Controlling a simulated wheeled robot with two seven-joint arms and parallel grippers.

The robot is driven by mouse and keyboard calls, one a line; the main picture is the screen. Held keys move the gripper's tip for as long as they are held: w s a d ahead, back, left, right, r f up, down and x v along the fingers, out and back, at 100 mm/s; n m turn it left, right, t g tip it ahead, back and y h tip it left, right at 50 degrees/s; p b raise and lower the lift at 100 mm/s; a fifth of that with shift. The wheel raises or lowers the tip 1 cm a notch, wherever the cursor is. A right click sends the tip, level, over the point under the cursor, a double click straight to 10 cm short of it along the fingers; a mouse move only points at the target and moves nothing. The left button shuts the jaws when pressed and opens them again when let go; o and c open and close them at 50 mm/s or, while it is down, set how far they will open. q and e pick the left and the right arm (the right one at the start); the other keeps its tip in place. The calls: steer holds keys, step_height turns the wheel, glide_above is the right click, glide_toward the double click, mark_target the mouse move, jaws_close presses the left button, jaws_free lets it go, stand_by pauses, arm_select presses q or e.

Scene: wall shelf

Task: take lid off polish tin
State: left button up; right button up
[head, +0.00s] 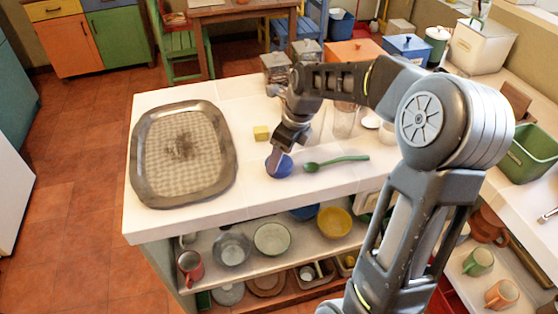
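A small round blue thing (285,169), which looks like the polish tin, is on the white counter (255,188) near its front edge. My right gripper (275,160) points down at it from above. A finger covers part of its left side. The fingers are small and partly overlap the blue thing, so I cannot tell whether they grip it or are open. I cannot make out a lid apart from the tin. My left gripper is not in view.
A large grey tray (140,165) fills the counter's left end. A yellow block (261,132) and a green spoon (337,162) lie close to the blue thing. Glass jars (345,120) and canisters stand behind. Bowls and mugs fill the shelf below.

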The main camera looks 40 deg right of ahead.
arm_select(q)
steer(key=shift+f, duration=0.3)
arm_select(e)
step_height(320, 180, up, 10)
stand_by(0.3)
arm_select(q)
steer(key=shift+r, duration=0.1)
arm_select(e)
steer(key=shift+f, duration=0.1)
stand_by(0.3)
